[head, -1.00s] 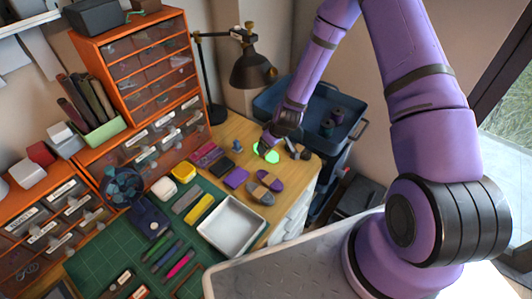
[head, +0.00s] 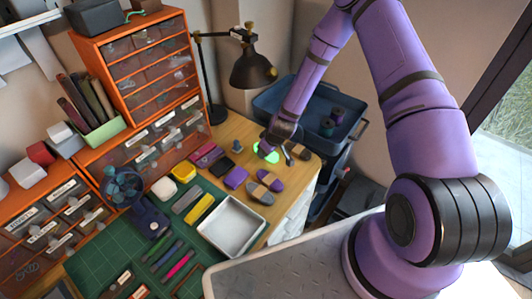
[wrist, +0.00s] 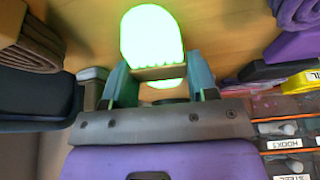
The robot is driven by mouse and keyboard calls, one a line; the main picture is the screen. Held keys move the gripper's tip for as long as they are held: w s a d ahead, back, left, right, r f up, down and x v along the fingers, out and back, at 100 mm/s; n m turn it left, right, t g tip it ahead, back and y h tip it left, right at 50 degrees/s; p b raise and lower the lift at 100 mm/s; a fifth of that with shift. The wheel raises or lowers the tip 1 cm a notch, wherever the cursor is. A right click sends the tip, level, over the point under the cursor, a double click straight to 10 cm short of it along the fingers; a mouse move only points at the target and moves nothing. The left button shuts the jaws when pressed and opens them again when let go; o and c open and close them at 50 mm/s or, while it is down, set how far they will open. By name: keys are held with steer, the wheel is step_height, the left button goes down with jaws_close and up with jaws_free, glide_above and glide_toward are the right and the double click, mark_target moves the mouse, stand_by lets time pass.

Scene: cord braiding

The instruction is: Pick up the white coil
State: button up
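The white coil (head: 267,152) lies on the wooden table and shows with a bright green glow. In the wrist view the glowing coil (wrist: 152,35) is straight ahead, with a brown band across its near part. My gripper (wrist: 160,66) is open, with its fingers apart on either side of the coil's near end. I see no clear grip on the coil. In the head view my gripper (head: 272,143) is low over the table at the coil, and its fingers are partly hidden.
Purple and grey coils (head: 270,181) lie in front of the white coil. A dark coil (head: 299,151) is close on its right. A white tray (head: 209,236) sits on the green mat. A lamp (head: 252,70) and a blue bin (head: 350,113) stand behind.

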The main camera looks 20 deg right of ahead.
steer(key=shift+c, duration=0.9)
steer(key=shift+r, duration=0.1)
